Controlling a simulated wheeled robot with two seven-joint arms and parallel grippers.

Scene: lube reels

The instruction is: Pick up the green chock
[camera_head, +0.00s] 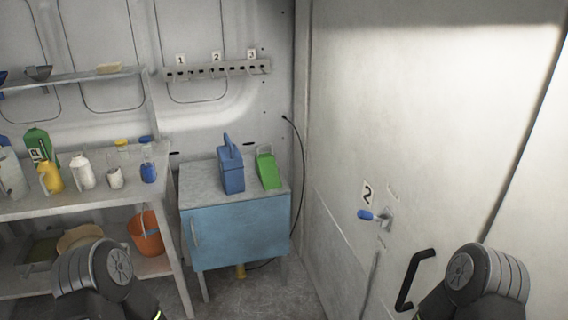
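The green chock (268,170) stands on the top of a small blue cabinet (240,236), near its right side. A blue object with a handle (230,166), which looks like another chock, stands just left of it. Both of my arms show only as dark rounded joints at the bottom of the view, one at lower left and one at lower right. Neither gripper shows in the view, so both are well away from the visible part of the chock.
Left of the cabinet is a shelf unit (110,197) with bottles and cans. An orange bucket (147,234) sits on its lower shelf. A numbered hook rail (215,70) hangs above. At right is a wall with a blue-handled lever (366,215) and a black handle (408,280).

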